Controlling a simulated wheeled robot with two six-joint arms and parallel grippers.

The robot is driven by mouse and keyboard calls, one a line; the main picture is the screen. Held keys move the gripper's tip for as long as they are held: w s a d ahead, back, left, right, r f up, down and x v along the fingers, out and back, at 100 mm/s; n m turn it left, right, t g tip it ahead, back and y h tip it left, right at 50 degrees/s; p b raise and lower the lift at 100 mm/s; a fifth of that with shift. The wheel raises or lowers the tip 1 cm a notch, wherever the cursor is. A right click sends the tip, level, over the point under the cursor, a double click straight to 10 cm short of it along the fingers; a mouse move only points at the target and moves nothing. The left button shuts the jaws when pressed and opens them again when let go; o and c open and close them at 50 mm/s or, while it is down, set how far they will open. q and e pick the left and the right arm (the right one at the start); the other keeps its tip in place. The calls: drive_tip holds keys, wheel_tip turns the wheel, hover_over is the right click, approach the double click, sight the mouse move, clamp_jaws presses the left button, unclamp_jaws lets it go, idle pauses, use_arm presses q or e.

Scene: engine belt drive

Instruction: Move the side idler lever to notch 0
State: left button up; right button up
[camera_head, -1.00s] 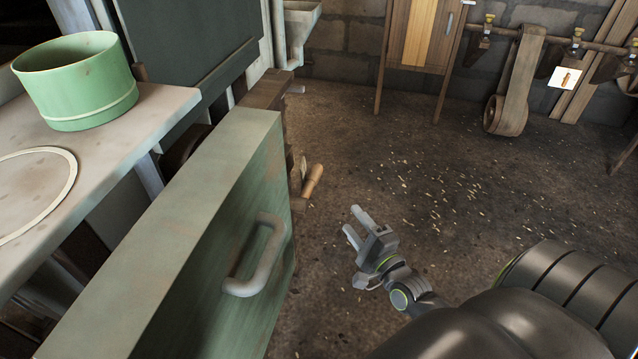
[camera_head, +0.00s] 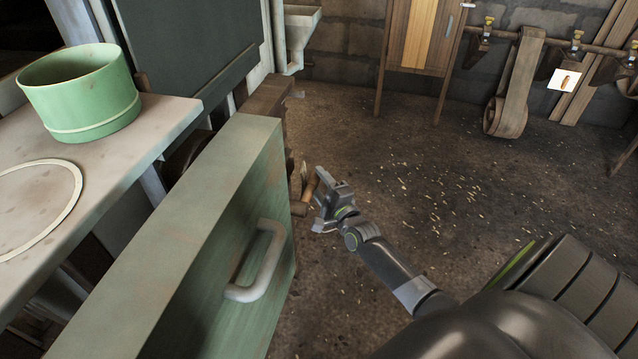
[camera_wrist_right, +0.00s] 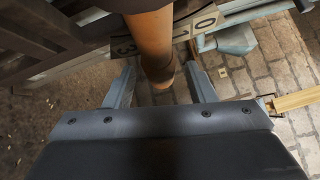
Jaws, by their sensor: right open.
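The side idler lever shows its orange-brown wooden handle (camera_head: 309,187) beyond the green panel's far edge in the head view. In the right wrist view the handle (camera_wrist_right: 152,45) hangs down from the top middle. Behind it runs a notch plate (camera_wrist_right: 195,27) with the marks 0, 1 and 3. The handle covers the stretch between 3 and 1; its exact notch is unclear. My right gripper (camera_head: 319,184) is open at the handle. In the wrist view its fingers (camera_wrist_right: 161,72) stand on either side of the handle, with gaps visible. My left gripper is not in view.
The green panel (camera_head: 190,235) with a pale handle (camera_head: 259,262) stands just left of my right arm. A bench (camera_head: 110,150) with a green drum (camera_head: 82,95) is further left. The floor (camera_head: 420,170) to the right is clear apart from scattered chips.

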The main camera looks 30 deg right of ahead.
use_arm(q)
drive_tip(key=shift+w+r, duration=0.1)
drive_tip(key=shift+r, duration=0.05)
use_arm(e)
drive_tip(key=shift+w, duration=0.25)
clamp_jaws()
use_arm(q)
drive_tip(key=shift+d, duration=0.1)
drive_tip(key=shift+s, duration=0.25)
